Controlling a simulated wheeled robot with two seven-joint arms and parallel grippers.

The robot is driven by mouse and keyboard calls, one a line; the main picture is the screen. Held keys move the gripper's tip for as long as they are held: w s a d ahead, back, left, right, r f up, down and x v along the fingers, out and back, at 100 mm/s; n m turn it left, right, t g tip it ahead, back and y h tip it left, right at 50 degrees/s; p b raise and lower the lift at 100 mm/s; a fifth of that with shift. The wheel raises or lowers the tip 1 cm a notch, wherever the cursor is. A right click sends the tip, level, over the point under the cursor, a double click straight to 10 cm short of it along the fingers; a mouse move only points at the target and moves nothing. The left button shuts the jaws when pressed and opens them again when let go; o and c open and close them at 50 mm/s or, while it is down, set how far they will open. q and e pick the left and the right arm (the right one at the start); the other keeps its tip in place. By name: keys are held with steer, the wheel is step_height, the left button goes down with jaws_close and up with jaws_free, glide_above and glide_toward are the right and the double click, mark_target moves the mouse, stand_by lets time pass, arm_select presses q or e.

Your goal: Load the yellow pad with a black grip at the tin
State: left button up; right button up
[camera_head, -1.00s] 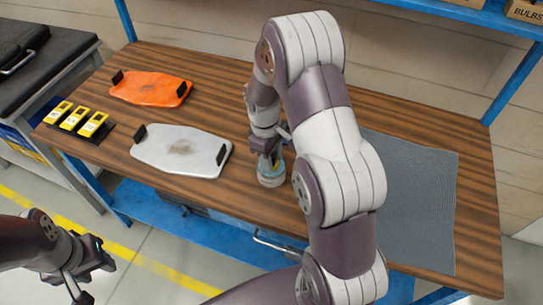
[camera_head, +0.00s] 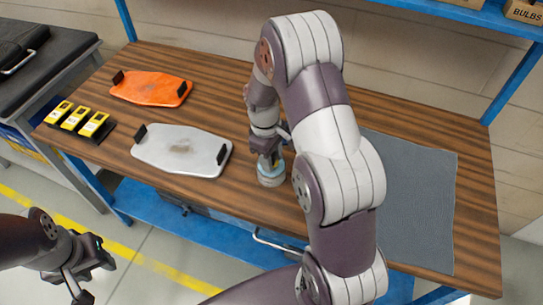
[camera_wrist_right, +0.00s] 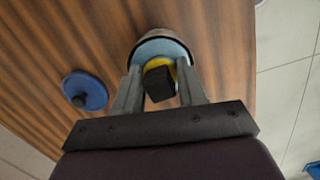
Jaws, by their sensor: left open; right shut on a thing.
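In the right wrist view my right gripper (camera_wrist_right: 160,92) is shut on the black grip (camera_wrist_right: 160,84) of the yellow pad (camera_wrist_right: 157,62). The pad is at the mouth of the round tin (camera_wrist_right: 150,46), over its pale blue inside; whether it touches the contents cannot be told. In the head view my right gripper (camera_head: 268,158) points down at the tin (camera_head: 271,179) near the table's front edge, and the pad is hidden there. My left gripper (camera_head: 102,262) is open and empty, in front of the table at lower left.
A blue disc with a black knob (camera_wrist_right: 85,91) lies beside the tin. A white panel (camera_head: 180,158) and an orange panel (camera_head: 150,90), each with black end blocks, lie left. Several yellow-black blocks (camera_head: 76,119) sit at the left edge. A grey mat (camera_head: 420,200) lies right.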

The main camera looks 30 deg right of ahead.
mark_target(273, 156)
steer(key=shift+r+p, duration=3.45)
steer(key=shift+r, duration=0.1)
steer(key=shift+f, duration=0.1)
